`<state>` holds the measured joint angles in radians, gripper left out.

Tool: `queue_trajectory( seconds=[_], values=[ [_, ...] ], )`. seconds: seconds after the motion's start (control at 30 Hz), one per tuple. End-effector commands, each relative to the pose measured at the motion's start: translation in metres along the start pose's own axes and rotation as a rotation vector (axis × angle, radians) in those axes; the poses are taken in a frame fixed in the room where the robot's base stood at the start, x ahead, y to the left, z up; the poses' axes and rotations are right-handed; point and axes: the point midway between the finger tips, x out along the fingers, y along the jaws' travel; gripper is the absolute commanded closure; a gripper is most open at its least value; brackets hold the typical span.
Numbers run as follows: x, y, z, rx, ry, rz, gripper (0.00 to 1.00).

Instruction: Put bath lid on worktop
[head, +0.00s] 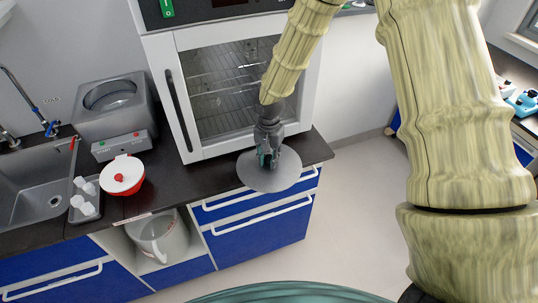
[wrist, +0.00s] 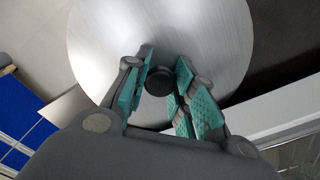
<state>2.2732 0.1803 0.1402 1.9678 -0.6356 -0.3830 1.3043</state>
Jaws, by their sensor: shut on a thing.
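The bath lid (head: 285,177) is a flat round grey metal disc. It also fills the upper part of the wrist view (wrist: 105,40), with a black knob (wrist: 158,83) at its middle. My gripper (head: 266,158) is shut on that knob; its teal finger pads (wrist: 160,75) stand on both sides of it. In the head view the lid overlaps the front edge of the dark worktop (head: 165,188), in front of the white-framed oven. Whether it touches the worktop is unclear. The grey bath (head: 108,125) stands at the back left with its round opening uncovered.
The oven (head: 215,95) stands close behind the lid. A red and white round container (head: 122,176), a tray with white bottles (head: 86,203) and a sink (head: 35,185) are to the left. Bare worktop lies between the container and the oven. Blue drawers are below.

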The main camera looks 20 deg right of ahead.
Motion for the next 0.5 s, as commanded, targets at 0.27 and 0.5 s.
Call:
queue_trajectory(
  seconds=[0.27, 0.5],
  values=[
    [0.0009, -0.0002, 0.0001, 0.000, 0.000, -0.001, 1.00],
    [0.0025, 0.0000, 0.0002, 0.000, 0.000, 0.000, 0.53]
  ],
)
